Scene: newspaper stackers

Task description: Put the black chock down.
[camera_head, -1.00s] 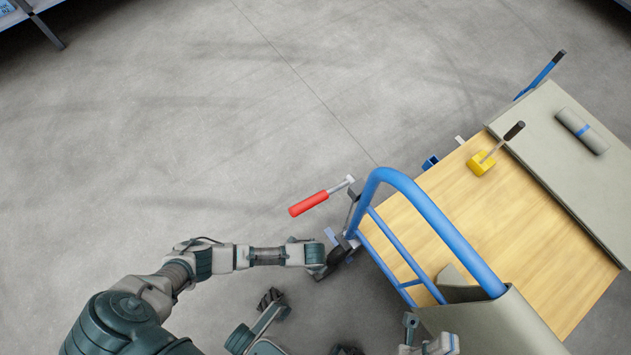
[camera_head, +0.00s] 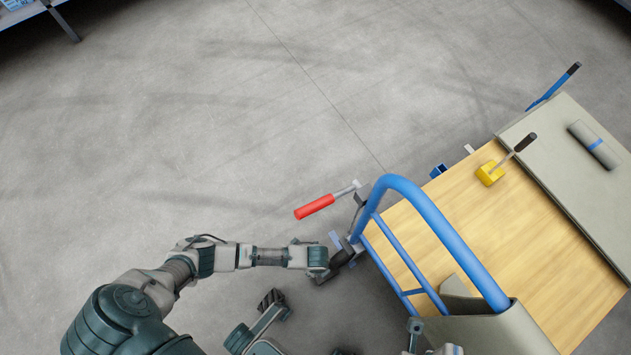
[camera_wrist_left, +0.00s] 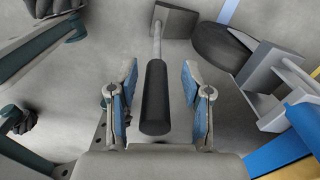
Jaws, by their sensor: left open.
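The black chock (camera_wrist_left: 172,20) shows in the left wrist view as a dark block on a thin metal rod with a thick black handle. It is at the top of the view, beside the dark trolley wheel (camera_wrist_left: 222,46), and appears to rest on the floor. My left gripper (camera_wrist_left: 160,64) is open, with one blue-padded finger on each side of the handle and a gap on both sides. In the head view my left gripper (camera_head: 341,252) is low by the trolley's near left corner, where the chock is mostly hidden.
The trolley has a wooden deck (camera_head: 480,240) and a blue push handle (camera_head: 425,210). A red-handled lever (camera_head: 315,207) sticks out at its left. A yellow block (camera_head: 489,173) with a black handle and a grey roll (camera_head: 594,145) lie on top. Floor to the left is clear.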

